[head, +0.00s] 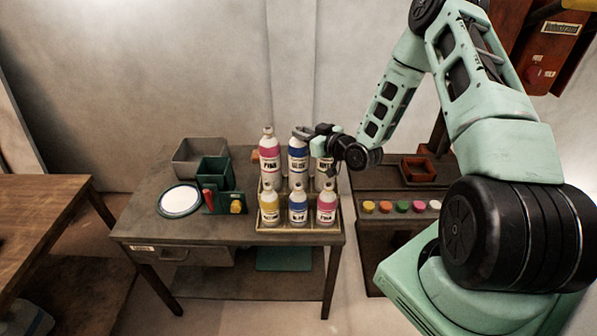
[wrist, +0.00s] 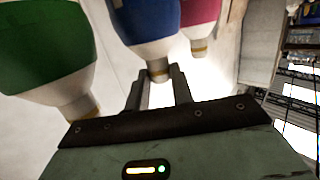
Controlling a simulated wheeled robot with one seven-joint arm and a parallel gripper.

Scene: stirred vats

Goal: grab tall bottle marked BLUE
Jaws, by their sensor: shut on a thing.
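The tall bottle with a blue band (head: 298,154) stands upright in the middle of the back row of the bottle rack (head: 300,228). My gripper (head: 304,132) reaches in from the right at the height of its neck. In the wrist view, the blue bottle (wrist: 150,22) appears upside down, and my gripper's fingers (wrist: 158,78) are shut on its neck. A tall pink bottle (head: 269,158) stands to its left. A tall green bottle (wrist: 45,45) stands on its other side, mostly hidden behind my gripper in the head view.
Short yellow (head: 269,204), blue (head: 298,206) and pink (head: 326,205) bottles stand in the front row. A grey bin (head: 195,155), a green box (head: 213,170) and a white round plate (head: 180,200) are on the left. A side table holds several coloured caps (head: 402,206).

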